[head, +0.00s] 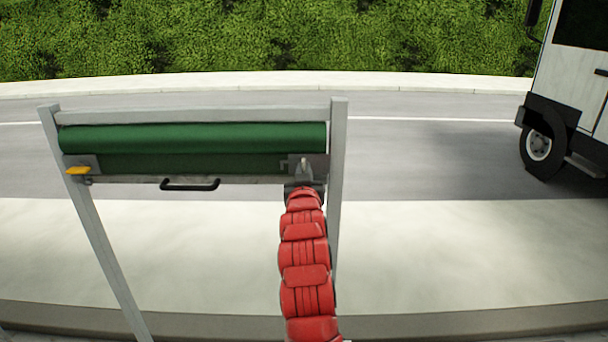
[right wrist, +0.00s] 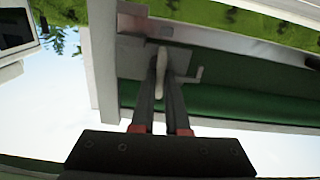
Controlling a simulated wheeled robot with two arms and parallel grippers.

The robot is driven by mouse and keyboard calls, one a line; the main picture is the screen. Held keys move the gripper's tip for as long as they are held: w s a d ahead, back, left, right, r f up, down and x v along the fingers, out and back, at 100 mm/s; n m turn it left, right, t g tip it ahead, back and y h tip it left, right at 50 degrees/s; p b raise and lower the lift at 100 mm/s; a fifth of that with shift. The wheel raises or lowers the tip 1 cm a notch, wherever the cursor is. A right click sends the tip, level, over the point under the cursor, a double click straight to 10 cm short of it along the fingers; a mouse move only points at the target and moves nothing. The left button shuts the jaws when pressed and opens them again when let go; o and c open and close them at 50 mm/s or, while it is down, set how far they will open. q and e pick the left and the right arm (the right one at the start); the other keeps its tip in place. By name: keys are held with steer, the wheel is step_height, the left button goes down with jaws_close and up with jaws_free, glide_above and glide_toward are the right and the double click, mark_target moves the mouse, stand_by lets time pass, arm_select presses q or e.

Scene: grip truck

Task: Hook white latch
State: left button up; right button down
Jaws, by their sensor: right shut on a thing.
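The white latch (right wrist: 161,62) shows in the right wrist view as a pale narrow piece between my fingers, against a grey metal plate (right wrist: 132,58). My right gripper (right wrist: 162,58) is shut on it, and the fingers hide part of it. In the head view my right gripper (head: 303,165) is at the right end of the bar under the green roll (head: 195,137), close to the right post. A small bent metal hook (right wrist: 196,76) sticks out from the plate beside the fingers. I cannot tell whether the latch is engaged. My left gripper is not in view.
A grey frame with a left post (head: 92,220) and a right post (head: 338,150) carries the green roll. A yellow latch (head: 77,170) is at the left end, and a black handle (head: 190,184) is on the lower bar. A white truck (head: 570,95) stands on the road at right.

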steer(key=shift+a+f+n+b, duration=0.1)
steer(key=shift+n+b, duration=0.1)
steer(key=shift+n, duration=2.65)
steer(key=shift+a+f+n+b, duration=0.1)
steer(key=shift+a+n+b, duration=0.1)
steer(key=shift+n, duration=2.7)
steer(key=shift+a+f+n+b, duration=0.1)
steer(key=shift+n+b, duration=0.1)
steer(key=shift+n, duration=2.65)
steer(key=shift+d, duration=0.1)
steer(key=c, duration=0.9)
jaws_free()
